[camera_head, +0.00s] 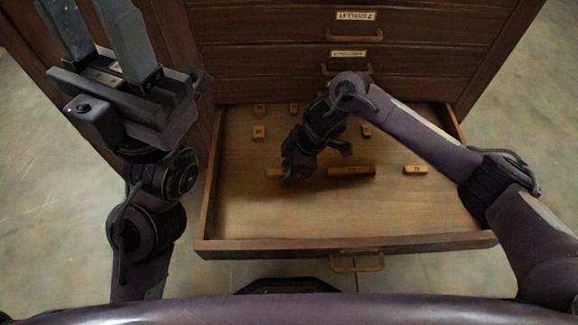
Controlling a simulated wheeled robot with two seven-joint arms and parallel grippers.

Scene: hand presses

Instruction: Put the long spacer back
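A long wooden block (351,171), the longest piece that shows, lies in the open drawer (330,215); I cannot tell if it is the long spacer. To its left, another wooden piece (274,173) shows partly from behind my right gripper (293,174). My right gripper points down into the drawer at that piece. Its fingers are hidden by its own body, so I cannot tell if they are shut on it. My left gripper (97,35) is raised at the upper left, outside the drawer, with its two pale fingers apart and nothing between them.
Small wooden blocks lie in the drawer: one at the right (415,169), one at the left (258,132), others towards the back (366,131). Closed drawers with brass handles (354,36) rise behind. The drawer's front half is bare.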

